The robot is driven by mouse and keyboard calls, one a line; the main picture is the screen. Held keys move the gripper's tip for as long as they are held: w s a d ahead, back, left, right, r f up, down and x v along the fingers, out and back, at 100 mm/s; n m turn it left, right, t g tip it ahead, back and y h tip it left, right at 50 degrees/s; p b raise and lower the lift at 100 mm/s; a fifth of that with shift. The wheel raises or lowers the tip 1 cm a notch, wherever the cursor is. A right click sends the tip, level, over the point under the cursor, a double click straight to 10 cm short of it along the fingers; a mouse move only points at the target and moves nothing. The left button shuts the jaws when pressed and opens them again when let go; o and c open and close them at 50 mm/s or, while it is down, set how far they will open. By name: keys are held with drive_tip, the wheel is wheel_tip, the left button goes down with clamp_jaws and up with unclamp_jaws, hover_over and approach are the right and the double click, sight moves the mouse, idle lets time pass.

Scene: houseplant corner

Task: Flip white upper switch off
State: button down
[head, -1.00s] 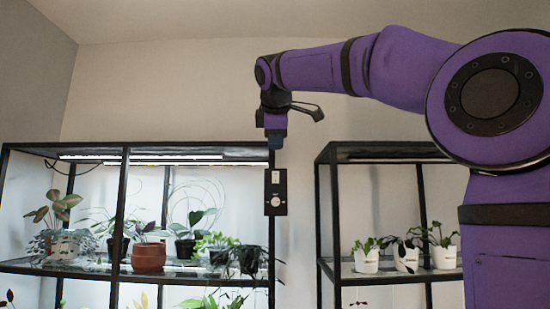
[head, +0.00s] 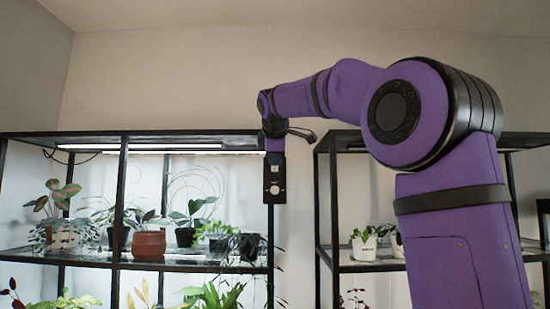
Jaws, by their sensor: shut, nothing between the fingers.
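A narrow black switch panel (head: 274,198) is mounted upright at the front right post of the left shelf unit. A white round control (head: 274,189) shows on its lower half. The white upper switch is at the panel's top, mostly hidden by my gripper (head: 274,160). I cannot tell from this view whether the tip touches the switch, nor which way the switch is set.
A lit strip light (head: 150,147) hangs under the left unit's top. Potted plants, including one in a terracotta pot (head: 148,246), stand on the left shelf. White pots (head: 364,248) stand on the right shelf. A gap separates the two units.

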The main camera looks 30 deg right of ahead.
idle(0.3)
drive_tip(key=shift+w+d+g, duration=0.15)
drive_tip(key=shift+w+g, duration=0.05)
drive_tip(key=shift+g, duration=0.1)
drive_tip(key=shift+r, duration=0.15)
drive_tip(key=shift+r, duration=0.75)
